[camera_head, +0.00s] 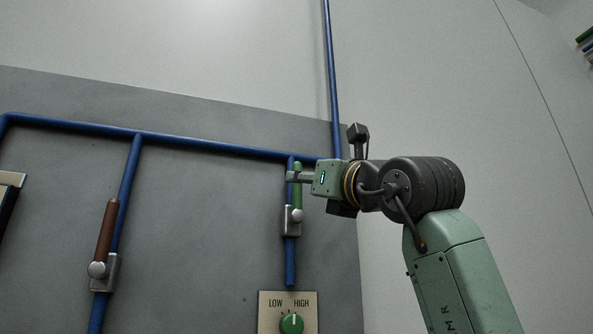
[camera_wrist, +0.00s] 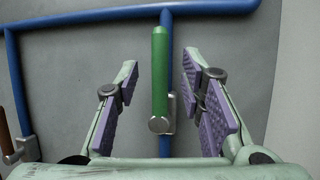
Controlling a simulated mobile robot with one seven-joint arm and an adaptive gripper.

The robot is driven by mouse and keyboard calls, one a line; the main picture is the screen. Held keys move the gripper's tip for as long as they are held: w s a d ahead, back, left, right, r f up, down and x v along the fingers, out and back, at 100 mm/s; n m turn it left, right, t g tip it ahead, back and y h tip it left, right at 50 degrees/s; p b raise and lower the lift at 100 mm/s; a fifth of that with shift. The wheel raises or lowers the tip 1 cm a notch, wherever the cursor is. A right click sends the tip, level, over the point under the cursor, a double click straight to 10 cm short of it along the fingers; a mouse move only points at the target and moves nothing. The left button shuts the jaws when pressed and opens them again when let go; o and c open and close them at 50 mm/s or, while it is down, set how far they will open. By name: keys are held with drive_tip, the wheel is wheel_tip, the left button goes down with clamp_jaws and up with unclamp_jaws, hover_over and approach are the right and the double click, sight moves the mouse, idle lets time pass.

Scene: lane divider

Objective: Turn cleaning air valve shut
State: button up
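A valve with a green handle (camera_wrist: 160,75) sits on a vertical blue pipe. The handle points up, in line with the pipe, above a metal valve body (camera_wrist: 161,125). It also shows in the head view (camera_head: 297,196), partly hidden by my gripper. My gripper (camera_wrist: 160,80) is open, with purple-padded fingers on both sides of the green handle and a visible gap on each side. In the head view my gripper (camera_head: 297,173) is at the handle's upper part. A second valve has a brown handle (camera_head: 106,230), also upright along its pipe. I see no label naming either valve.
A blue pipe (camera_head: 215,147) runs across the grey panel (camera_head: 210,220) above both valves. A LOW/HIGH plate (camera_head: 267,318) with a green knob (camera_head: 292,323) is below the green-handled valve. Bare white wall (camera_head: 450,80) lies to the right.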

sight(297, 209)
drive_tip(key=shift+p+x, duration=0.75)
drive_tip(key=shift+x, duration=1.6)
clamp_jaws()
